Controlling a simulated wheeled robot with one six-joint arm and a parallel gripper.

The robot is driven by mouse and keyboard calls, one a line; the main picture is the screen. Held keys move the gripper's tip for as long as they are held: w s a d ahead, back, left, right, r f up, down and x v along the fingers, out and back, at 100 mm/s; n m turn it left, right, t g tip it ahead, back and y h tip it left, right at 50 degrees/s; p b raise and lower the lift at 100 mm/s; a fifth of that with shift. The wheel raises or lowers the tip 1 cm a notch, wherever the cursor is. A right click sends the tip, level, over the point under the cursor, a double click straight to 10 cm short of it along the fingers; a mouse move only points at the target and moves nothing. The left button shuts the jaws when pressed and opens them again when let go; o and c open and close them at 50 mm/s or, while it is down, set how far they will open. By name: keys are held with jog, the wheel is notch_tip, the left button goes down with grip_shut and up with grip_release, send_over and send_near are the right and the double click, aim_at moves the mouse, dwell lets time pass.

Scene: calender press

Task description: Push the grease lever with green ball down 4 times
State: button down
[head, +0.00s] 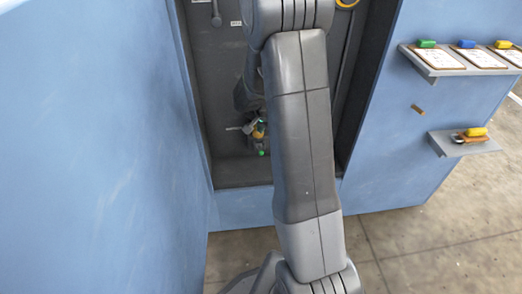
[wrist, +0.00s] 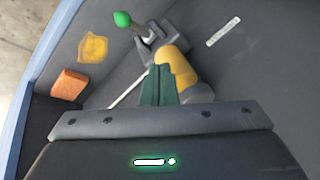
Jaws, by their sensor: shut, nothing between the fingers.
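The grease lever's green ball (wrist: 122,19) shows at the top of the wrist view, on a short dark stem beside a grey bracket. In the head view the green ball (head: 262,153) is small, low in the dark recess. Next to the bracket is a yellow and grey cylinder body (wrist: 178,72). My gripper (wrist: 159,70) is shut and empty, its green fingers pointing at the bracket and cylinder, apart from the ball in the picture. Whether the fingers touch the cylinder I cannot tell. In the head view my arm hides much of this area.
A thin pale rod (wrist: 128,92) runs beside my fingers. An orange block (wrist: 69,85) and a yellow patch (wrist: 93,47) lie at left. Blue panels wall the recess (head: 225,172). Shelves at right hold clipboards (head: 437,57) and a yellow-topped item (head: 476,132).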

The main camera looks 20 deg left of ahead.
jog(key=s+d+r+n+g+h+p, duration=0.1)
jog(key=d+n+h+p, duration=0.4)
jog(key=d+n, duration=1)
jog(key=s+d+r+n+g+h+p, duration=0.2)
jog(key=d+n+h+p, duration=0.3)
jog(key=d+n, duration=1)
jog(key=s+n+p, duration=0.1)
jog(key=n, duration=0.3)
jog(key=shift+s+d+r+g+p, duration=0.15)
jog(key=shift+r+g+p, duration=0.15)
jog(key=shift+p, duration=0.1)
